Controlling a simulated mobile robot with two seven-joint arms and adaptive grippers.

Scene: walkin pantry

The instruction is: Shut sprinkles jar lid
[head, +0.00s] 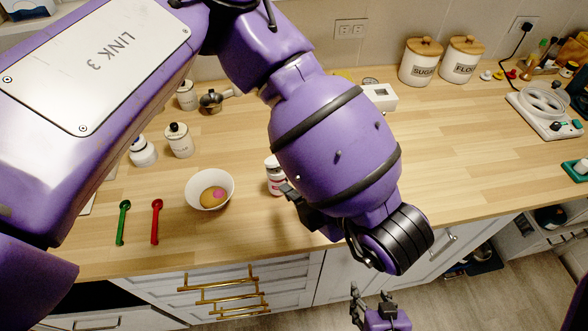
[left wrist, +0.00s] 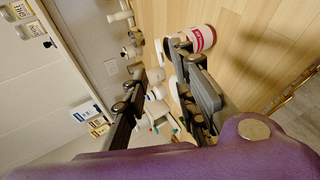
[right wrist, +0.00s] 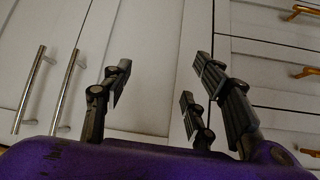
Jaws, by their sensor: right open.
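The sprinkles jar (head: 275,178), small and white with a red label, stands upright on the wooden counter right of the white bowl. Its pale top shows, but I cannot tell whether the lid is shut. My left gripper (head: 300,205) is beside the jar on its near right side, partly hidden by my own arm. In the left wrist view the jar (left wrist: 203,38) is just beyond one finger, and the fingers are spread with nothing between them. My right gripper (head: 372,302) is open and empty, low in front of the cabinets; its spread fingers show in the right wrist view (right wrist: 160,85).
The white bowl (head: 197,199) holds something brown and pink. A red spoon (head: 156,222) and a green spoon (head: 122,223) lie left of it. White jars (head: 179,140) stand behind. Sugar (head: 420,66) and flour (head: 461,62) canisters are at the back right.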

